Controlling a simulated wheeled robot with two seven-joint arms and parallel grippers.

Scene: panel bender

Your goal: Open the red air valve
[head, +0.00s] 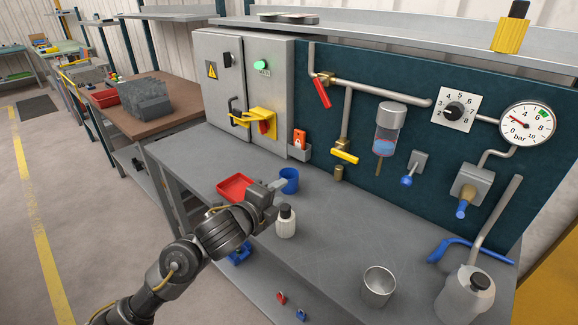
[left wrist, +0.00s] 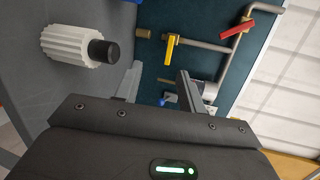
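The red air valve handle (head: 322,93) sits on the metal pipe at the upper left of the dark panel. It slants down across the pipe's line, apart from my gripper. In the left wrist view the red handle (left wrist: 237,29) is at the upper right. My left gripper (head: 279,185) is over the bench, lower and to the left of the valve, near the blue cup. In the left wrist view the two fingers of my left gripper (left wrist: 160,70) stand apart with nothing between them. My right gripper is not in view.
A yellow-handled valve (head: 344,157) is below the red one. A white bottle (head: 286,221), blue cup (head: 289,180) and red tray (head: 235,188) are close to my left gripper. A metal cup (head: 378,286) stands at the front. The bench's middle is clear.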

